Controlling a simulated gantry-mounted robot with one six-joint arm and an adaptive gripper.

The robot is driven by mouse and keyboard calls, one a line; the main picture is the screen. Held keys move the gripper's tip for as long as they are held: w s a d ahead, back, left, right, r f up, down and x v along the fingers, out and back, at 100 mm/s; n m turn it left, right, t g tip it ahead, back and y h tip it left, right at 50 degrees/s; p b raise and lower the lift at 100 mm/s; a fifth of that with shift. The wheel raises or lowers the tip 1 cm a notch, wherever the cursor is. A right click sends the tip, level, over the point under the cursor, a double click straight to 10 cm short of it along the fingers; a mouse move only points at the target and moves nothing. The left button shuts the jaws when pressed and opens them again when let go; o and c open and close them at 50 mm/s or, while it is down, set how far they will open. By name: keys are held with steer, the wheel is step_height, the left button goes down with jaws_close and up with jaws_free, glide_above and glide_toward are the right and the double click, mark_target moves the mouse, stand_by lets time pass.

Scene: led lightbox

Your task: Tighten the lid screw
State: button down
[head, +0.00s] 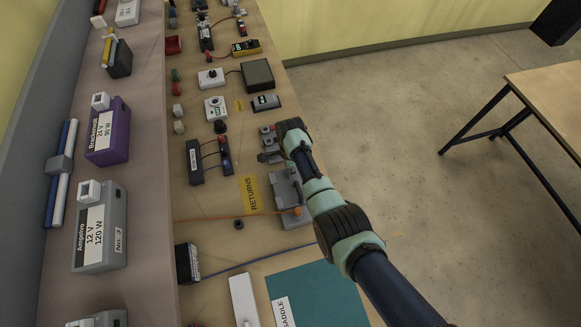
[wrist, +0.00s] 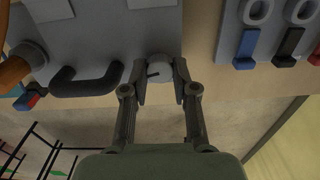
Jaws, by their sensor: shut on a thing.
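The lid screw (wrist: 160,67) shows in the wrist view as a round grey head with a short dark slot or mark, at the edge of a grey lid or box (wrist: 105,35). My gripper (wrist: 160,92) is shut on the screw, one finger on each side of its head. In the head view the grey box (head: 284,190) lies near the bench's right edge, and my gripper (head: 268,150) is at its far end, partly covered by my wrist. The screw itself cannot be made out there.
A dark handle (wrist: 86,82) and an orange cylinder (wrist: 14,70) sit left of the screw in the wrist view. Blue (wrist: 245,48) and black (wrist: 288,46) levers are to the right. A yellow RETURNS label (head: 251,194) lies beside the box. Devices and cables crowd the bench.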

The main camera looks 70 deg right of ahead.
steer(key=shift+m, duration=1.1)
steer(key=c, duration=0.9)
jaws_free()
steer(key=shift+r, duration=0.1)
step_height(320, 180, up, 12)
